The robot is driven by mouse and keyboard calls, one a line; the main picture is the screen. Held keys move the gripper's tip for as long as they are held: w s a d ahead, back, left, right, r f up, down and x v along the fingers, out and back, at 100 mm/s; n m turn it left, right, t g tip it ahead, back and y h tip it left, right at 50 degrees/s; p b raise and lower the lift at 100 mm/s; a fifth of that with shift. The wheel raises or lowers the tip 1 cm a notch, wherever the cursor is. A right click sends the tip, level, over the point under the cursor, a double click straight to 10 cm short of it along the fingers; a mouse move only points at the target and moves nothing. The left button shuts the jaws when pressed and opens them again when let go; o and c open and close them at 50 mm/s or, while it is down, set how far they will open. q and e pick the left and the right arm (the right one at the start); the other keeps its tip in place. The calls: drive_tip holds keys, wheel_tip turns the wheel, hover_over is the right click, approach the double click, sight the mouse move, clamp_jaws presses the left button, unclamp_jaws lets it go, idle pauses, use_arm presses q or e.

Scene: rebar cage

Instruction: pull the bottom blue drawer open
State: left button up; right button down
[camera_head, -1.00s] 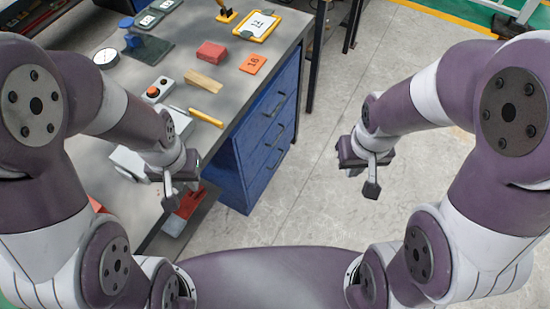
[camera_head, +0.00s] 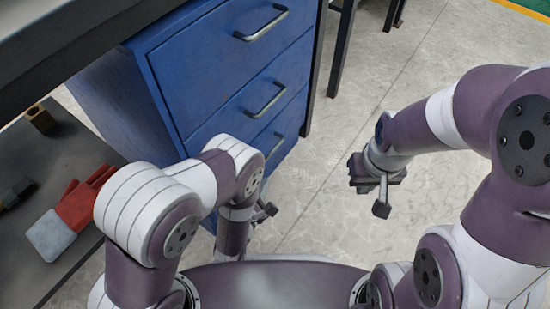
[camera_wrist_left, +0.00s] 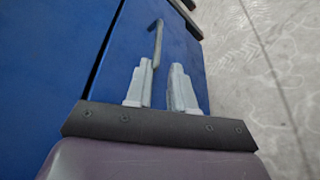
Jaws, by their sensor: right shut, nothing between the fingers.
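The blue drawer cabinet (camera_head: 105,95) stands under the bench, its drawers looking shut. The lowest drawer handle seen in the head view (camera_head: 274,147) is partly hidden by my left arm. My left gripper (camera_head: 265,212) is low in front of the cabinet, mostly hidden by its own wrist. In the left wrist view its two fingers (camera_wrist_left: 162,88) are apart, facing a blue drawer front (camera_wrist_left: 120,60). A grey bar handle (camera_wrist_left: 157,45) lies just ahead, its near end beside the left finger; contact cannot be told. My right gripper (camera_head: 382,208) is shut and empty, away from the cabinet.
The bench top (camera_head: 60,30) overhangs at upper left. A lower shelf (camera_head: 60,160) at left holds red-and-grey gloves (camera_head: 75,205) and a small brass block (camera_head: 40,118). Dark bench legs stand behind the cabinet. The concrete floor (camera_head: 320,190) at right is clear.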

sight(271, 154)
use_arm(q)
drive_tip(key=b+x, duration=0.6)
drive_tip(key=x, duration=0.5)
drive_tip(key=shift+f, duration=0.15)
drive_tip(key=shift+w+d, duration=0.1)
drive_tip(key=shift+w, duration=0.4)
clamp_jaws()
